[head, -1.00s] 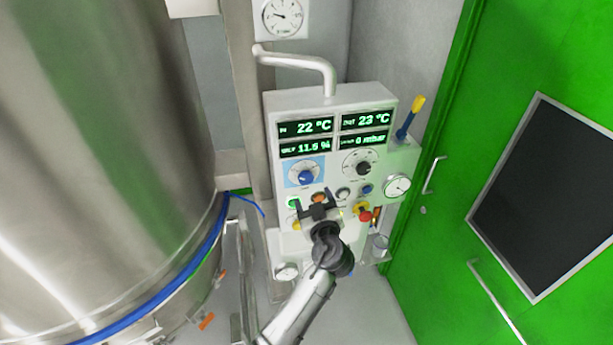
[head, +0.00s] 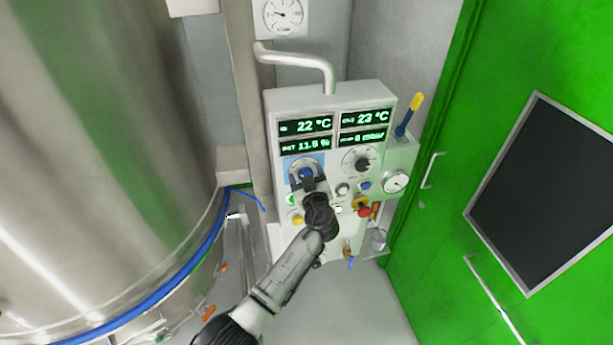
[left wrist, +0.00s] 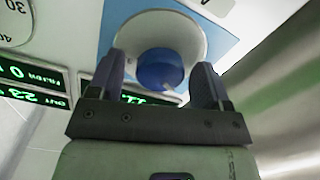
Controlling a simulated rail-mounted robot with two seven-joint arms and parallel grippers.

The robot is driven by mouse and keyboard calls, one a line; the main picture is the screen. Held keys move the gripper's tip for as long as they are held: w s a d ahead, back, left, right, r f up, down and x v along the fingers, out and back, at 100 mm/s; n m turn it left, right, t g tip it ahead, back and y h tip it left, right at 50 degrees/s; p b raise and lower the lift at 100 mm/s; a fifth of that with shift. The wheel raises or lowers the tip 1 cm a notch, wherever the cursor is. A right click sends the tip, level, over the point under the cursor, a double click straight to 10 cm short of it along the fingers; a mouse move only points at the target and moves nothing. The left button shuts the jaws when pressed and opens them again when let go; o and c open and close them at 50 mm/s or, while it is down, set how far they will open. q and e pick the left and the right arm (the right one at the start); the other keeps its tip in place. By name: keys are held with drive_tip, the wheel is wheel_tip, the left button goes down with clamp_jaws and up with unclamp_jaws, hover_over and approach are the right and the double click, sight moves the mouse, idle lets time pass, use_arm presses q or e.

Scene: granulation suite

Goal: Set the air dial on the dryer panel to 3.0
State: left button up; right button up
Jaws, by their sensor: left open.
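The dryer panel (head: 329,97) is a white box with four green displays. A blue knob (head: 305,171) with a round scale sits on a blue plate at its left; a black knob (head: 362,164) with its own scale sits at its right. I cannot read which is labelled air. My left gripper (head: 307,183) is open at the blue knob and hides part of it. In the left wrist view the blue knob (left wrist: 160,70) lies between the two open fingers (left wrist: 161,64), with a gap on both sides. Its scale numbers are not readable. My right gripper is not in view.
Push buttons and a red knob (head: 364,211) sit below the dials. A gauge (head: 396,181) and a yellow-tipped lever (head: 413,108) are at the panel's right. A large steel vessel (head: 95,150) stands left, a green door (head: 450,200) right.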

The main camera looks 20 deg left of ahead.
use_arm(q)
drive_tip(key=shift+c, duration=0.4)
drive_tip(key=c, duration=0.8)
drive_tip(key=shift+d+m+b, duration=0.15)
drive_tip(key=shift+m+b, duration=0.15)
drive_tip(key=shift+m, duration=11.5)
drive_tip(key=shift+c, duration=0.2)
drive_tip(key=shift+f+m, duration=0.1)
drive_tip(key=shift+m, duration=0.2)
